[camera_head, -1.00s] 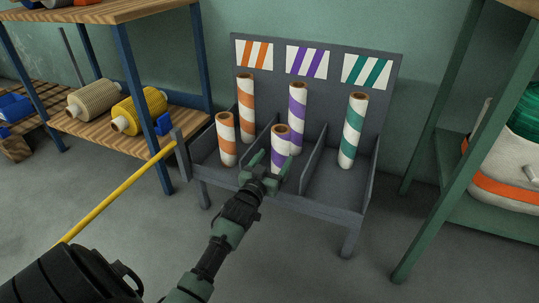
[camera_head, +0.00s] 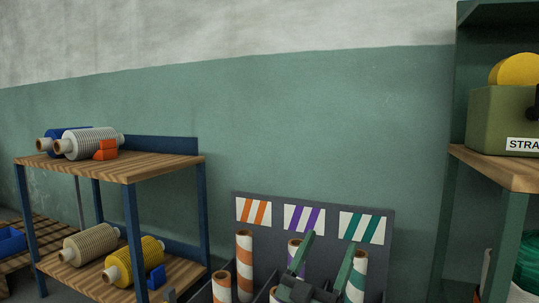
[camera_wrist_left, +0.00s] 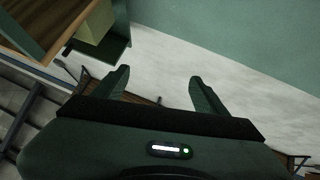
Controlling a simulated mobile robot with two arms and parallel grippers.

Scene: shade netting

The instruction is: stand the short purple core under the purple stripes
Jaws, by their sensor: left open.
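The grey rack has a back panel with orange, purple and green stripe cards. The purple stripes (camera_head: 304,218) are on the middle card. A tall purple-striped core (camera_head: 294,246) stands below them, partly behind my left gripper. At the bottom edge, the top of the short purple core (camera_head: 274,293) just shows in front of the tall one; its body is out of frame. My left gripper (camera_head: 329,249) is open and raised in front of the rack. In the left wrist view its open fingers (camera_wrist_left: 158,85) hold nothing. My right gripper is not in view.
Orange-striped cores (camera_head: 244,262) stand at the rack's left, and a green-striped core (camera_head: 357,275) at its right. A blue-legged shelf (camera_head: 165,167) with spools is at left, a green shelf (camera_head: 490,170) at right. The wall above the rack is clear.

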